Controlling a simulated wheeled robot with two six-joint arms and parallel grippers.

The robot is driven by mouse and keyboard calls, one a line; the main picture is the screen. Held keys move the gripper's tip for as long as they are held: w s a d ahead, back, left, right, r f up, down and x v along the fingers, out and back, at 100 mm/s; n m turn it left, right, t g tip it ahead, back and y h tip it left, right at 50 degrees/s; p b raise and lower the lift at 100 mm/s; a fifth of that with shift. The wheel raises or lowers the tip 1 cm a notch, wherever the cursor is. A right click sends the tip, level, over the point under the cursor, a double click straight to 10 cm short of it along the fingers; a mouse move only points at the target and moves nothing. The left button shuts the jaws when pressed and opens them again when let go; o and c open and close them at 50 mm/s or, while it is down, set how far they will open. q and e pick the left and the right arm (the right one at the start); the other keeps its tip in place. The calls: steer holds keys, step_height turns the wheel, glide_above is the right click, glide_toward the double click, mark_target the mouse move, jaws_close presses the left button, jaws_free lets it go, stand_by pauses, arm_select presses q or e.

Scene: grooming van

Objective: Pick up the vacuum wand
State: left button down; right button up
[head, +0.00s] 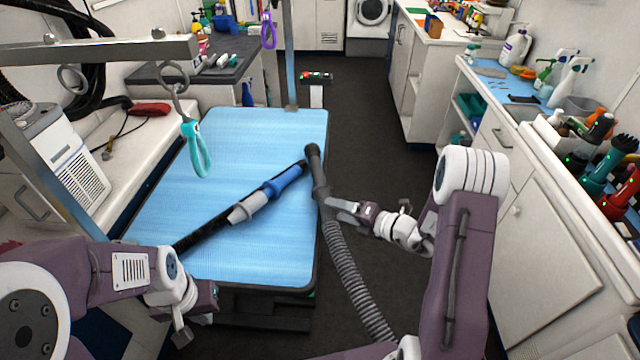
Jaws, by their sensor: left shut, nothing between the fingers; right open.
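The vacuum wand (287,179) lies diagonally across the blue grooming table (240,130). It has a black tube at the lower left, a grey collar, a blue section and a dark grey curved handle (316,168) at the table's right edge. A ribbed grey hose (350,275) hangs from the handle toward the floor. My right gripper (332,206) is open, at the lower part of the handle; I cannot tell whether its fingers touch it. My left gripper (184,333) is shut and empty near the table's front-left corner, below the wand's black end. My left arm hides the tube's tip.
A teal grooming loop (196,150) hangs over the table from a metal arm (100,52). A counter (480,75) with spray bottles and clippers runs along the right. A bench and a white unit (75,160) stand at left. Dark floor (370,120) is clear between table and cabinets.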

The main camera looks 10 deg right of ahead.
steer(key=x, duration=0.3)
steer(key=shift+w+a+f, duration=0.15)
steer(key=shift+w+f, duration=0.05)
steer(key=shift+w, duration=0.1)
steer(key=shift+s+r, duration=0.1)
jaws_close()
step_height(320, 180, up, 4)
steer(key=shift+r+p, duration=0.25)
steer(key=shift+p, duration=0.4)
steer(key=s+d+r+p, duration=0.2)
steer(key=s+d+r, duration=0.4)
steer(key=d, duration=0.3)
steer(key=shift+s+r+p, duration=0.25)
steer(key=shift+s+p, duration=0.05)
steer(key=shift+s, duration=0.35)
steer(key=shift+d, duration=0.1)
